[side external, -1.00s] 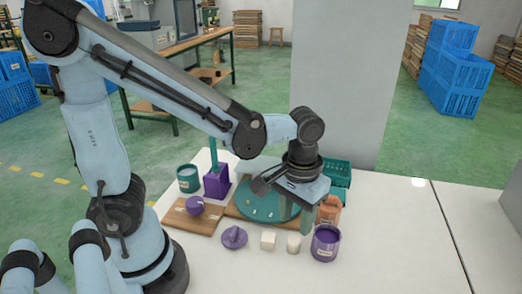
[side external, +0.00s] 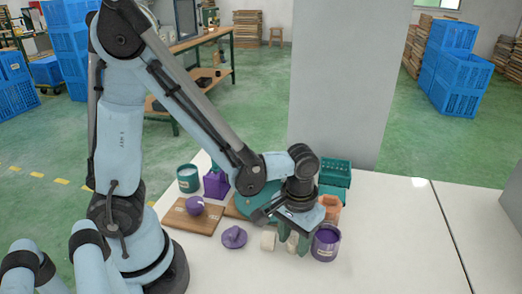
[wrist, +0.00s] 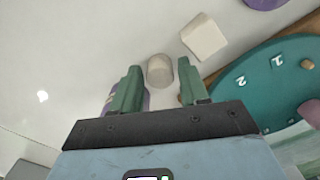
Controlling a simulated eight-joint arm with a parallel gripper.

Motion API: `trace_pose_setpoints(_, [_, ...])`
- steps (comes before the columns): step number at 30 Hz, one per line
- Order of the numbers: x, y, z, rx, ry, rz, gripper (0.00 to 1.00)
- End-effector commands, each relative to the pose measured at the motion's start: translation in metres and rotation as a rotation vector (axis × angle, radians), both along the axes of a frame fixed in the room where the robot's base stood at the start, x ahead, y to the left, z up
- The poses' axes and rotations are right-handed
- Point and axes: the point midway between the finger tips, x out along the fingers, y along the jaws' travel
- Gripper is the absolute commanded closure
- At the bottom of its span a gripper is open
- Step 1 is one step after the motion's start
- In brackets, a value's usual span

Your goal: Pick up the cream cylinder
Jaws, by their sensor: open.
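The cream cylinder (wrist: 160,70) stands upright on the white table, between the tips of my gripper in the wrist view. In the side view the cylinder (side external: 293,243) is partly covered by a finger. My gripper (wrist: 159,82) is open, with one green finger on each side of the cylinder and a visible gap to each. In the side view my gripper (side external: 292,240) points down, low over the table. Nothing is held.
A cream block (side external: 268,240) stands close left of the cylinder, and a purple cup (side external: 325,243) close right. A purple lobed piece (side external: 234,237) lies further left. A round teal tray (wrist: 262,85) is behind. The table's right side (side external: 400,235) is clear.

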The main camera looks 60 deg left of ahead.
Motion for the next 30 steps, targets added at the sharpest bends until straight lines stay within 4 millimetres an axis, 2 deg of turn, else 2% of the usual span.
trace_pose_setpoints(5, [0.0,0.0,0.0,0.0,0.0,0.0,0.57])
trace_pose_setpoints(13, [0.0,0.0,0.0,0.0,0.0,0.0,0.98])
trace_pose_setpoints(23, [0.0,0.0,0.002,0.0,0.0,0.0,0.98])
trace_pose_setpoints(30, [0.0,0.0,0.016,0.0,0.0,0.0,0.98])
